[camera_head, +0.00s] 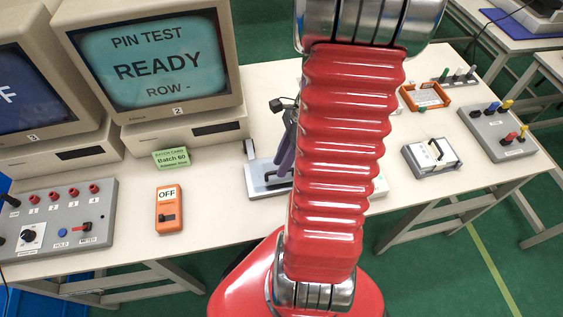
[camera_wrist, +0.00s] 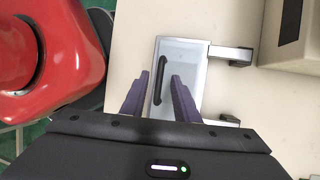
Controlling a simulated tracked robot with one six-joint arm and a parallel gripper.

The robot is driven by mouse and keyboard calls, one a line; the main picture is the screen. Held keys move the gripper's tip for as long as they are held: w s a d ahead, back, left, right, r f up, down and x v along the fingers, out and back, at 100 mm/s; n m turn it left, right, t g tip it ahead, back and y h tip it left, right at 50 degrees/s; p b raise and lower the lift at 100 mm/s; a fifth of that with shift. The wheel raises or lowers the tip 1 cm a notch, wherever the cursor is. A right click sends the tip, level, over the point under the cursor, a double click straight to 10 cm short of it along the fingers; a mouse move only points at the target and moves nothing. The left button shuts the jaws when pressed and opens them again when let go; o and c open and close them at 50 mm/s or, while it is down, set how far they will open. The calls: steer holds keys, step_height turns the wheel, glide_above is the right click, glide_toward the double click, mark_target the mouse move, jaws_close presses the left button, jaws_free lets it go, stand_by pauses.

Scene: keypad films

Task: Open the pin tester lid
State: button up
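The pin tester (camera_head: 262,190) is a flat grey box on the bench, partly hidden behind my arm in the head view. In the wrist view its pale lid (camera_wrist: 187,55) sits in a grey frame and looks closed. A dark bar handle (camera_wrist: 162,72) runs along the lid. My gripper (camera_wrist: 159,77) has two purple fingers, set apart, one on each side of the handle. I cannot tell whether they touch it. In the head view my gripper (camera_head: 285,165) is low over the tester.
A monitor (camera_head: 155,60) reads "PIN TEST READY ROW -". An orange switch box (camera_head: 169,210) marked OFF and a green batch card (camera_head: 171,157) stand left. A grey box with a black handle (camera_head: 432,157) stands right. Grey brackets (camera_wrist: 230,54) stick out beside the tester.

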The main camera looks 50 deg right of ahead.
steer(key=shift+a+f, duration=0.2)
steer(key=shift+f, duration=0.2)
jaws_close()
stand_by(0.5)
